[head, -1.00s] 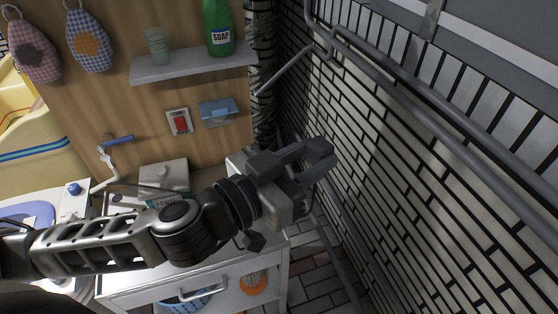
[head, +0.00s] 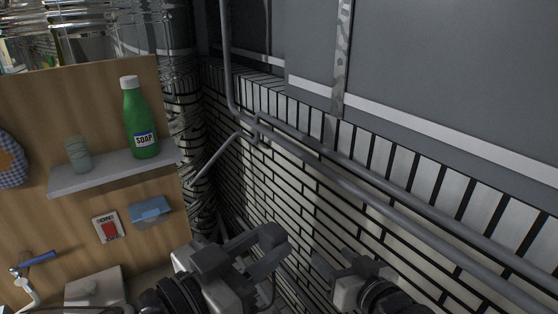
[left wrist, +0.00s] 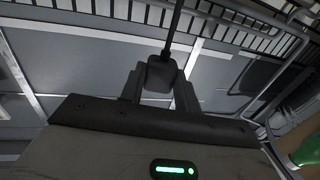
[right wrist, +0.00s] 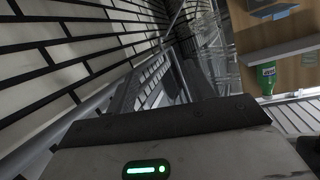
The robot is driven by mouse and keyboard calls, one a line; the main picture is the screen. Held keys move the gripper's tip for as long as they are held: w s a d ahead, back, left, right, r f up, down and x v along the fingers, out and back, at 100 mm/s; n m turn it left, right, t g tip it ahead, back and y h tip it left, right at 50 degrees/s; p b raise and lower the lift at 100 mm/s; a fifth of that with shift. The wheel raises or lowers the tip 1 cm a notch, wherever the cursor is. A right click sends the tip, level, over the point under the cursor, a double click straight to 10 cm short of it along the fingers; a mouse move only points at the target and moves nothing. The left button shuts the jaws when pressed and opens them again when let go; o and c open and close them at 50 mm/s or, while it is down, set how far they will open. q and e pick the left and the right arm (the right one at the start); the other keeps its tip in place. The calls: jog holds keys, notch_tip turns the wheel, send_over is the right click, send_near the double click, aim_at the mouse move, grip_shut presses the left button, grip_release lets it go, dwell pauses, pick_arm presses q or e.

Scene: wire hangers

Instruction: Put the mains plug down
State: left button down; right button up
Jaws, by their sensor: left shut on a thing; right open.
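The mains plug (left wrist: 161,74) is a dark block between the fingers of my left gripper in the left wrist view, with its dark cord (left wrist: 175,28) running up out of the frame. My left gripper (head: 272,248) is shut on it, low in the middle of the head view, in front of the brick wall. The plug itself is hard to make out in the head view. My right gripper (head: 334,264) is to the right of the left one, apart from it. In the right wrist view its fingers (right wrist: 160,80) are apart with nothing between them.
A white brick wall (head: 290,170) with grey pipes (head: 340,180) runs along the right. A shelf (head: 115,172) on the wooden panel holds a green soap bottle (head: 139,118) and a glass (head: 78,154). A red switch (head: 108,228) and a blue box (head: 150,211) are below it.

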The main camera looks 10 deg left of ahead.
jog(key=a+r+n+g+y, duration=0.4)
jog(key=a+r+n+g, duration=0.15)
jog(key=a+r, duration=1.05)
jog(key=n+g+h, duration=0.1)
jog(key=g+h, duration=0.6)
jog(key=h, duration=0.3)
send_near(271, 229)
jog(key=shift+t, duration=0.35)
jog(key=f, duration=0.7)
jog(key=a+f, duration=0.1)
jog(key=f, duration=0.2)
jog(key=shift+w+f, duration=0.2)
jog(key=shift+f, duration=0.15)
